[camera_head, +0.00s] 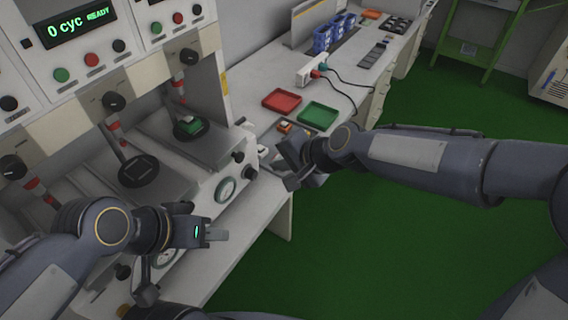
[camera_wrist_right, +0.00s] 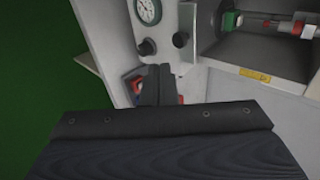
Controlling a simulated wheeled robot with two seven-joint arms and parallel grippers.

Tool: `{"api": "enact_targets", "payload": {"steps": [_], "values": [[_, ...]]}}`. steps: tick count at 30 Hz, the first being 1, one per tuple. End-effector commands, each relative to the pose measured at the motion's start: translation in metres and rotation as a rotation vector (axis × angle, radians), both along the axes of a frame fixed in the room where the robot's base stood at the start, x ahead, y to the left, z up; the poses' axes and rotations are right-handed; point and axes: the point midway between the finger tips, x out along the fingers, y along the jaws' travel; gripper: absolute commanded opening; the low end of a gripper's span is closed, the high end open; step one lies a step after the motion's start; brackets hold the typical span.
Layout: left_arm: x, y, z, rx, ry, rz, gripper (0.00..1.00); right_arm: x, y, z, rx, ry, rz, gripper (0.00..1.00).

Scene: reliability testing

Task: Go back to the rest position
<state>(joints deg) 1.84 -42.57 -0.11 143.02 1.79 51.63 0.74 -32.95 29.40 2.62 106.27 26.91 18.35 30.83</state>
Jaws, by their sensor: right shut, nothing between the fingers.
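My left gripper (camera_head: 215,234) is over the front of the test machine at the lower left in the head view; its fingertips are small there and their gap cannot be made out. My right gripper (camera_head: 292,168) is beside the machine's right front corner, above the front of the bench. In the right wrist view its fingers (camera_wrist_right: 158,86) are together with nothing between them. A green and white part (camera_head: 190,124) sits on the round dark fixture in the machine's right bay, apart from both grippers. It also shows in the right wrist view (camera_wrist_right: 231,20).
A red tray (camera_head: 282,100) and a green tray (camera_head: 318,115) lie on the bench behind my right gripper. A small orange part (camera_head: 284,127) lies near them. Blue bins (camera_head: 323,38) stand farther back. The display (camera_head: 78,22) reads "0 cyc READY".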

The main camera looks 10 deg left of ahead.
Motion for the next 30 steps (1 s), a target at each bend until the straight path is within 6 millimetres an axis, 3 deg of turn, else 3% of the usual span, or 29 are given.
{"api": "enact_targets", "payload": {"steps": [10, 13, 17, 20, 24, 27, 30], "values": [[0.0, 0.0, -0.001, 0.0, 0.001, 0.0, 0.36, -0.003, -0.009, 0.008, -0.001, 0.0, -0.001, 0.0], [0.0, 0.0, 0.0, 0.0, 0.001, 0.0, 0.36, -0.003, -0.027, 0.015, -0.008, -0.019, 0.0, 0.0], [0.0, 0.0, 0.0, 0.0, 0.001, 0.0, 0.36, -0.011, -0.086, 0.035, -0.045, -0.081, 0.009, 0.0], [0.0, 0.0, -0.001, 0.0, 0.001, 0.0, 0.36, -0.031, -0.147, 0.047, -0.104, -0.145, 0.021, 0.0], [0.0, 0.0, -0.001, 0.0, 0.001, 0.0, 0.36, -0.075, -0.223, 0.049, -0.21, -0.217, 0.036, 0.0], [0.0, 0.0, -0.001, 0.0, 0.001, 0.0, 0.36, -0.112, -0.266, 0.042, -0.294, -0.253, 0.043, 0.0], [0.0, 0.0, -0.001, 0.0, 0.001, 0.0, 0.36, -0.147, -0.295, 0.031, -0.375, -0.274, 0.049, 0.0]]}}
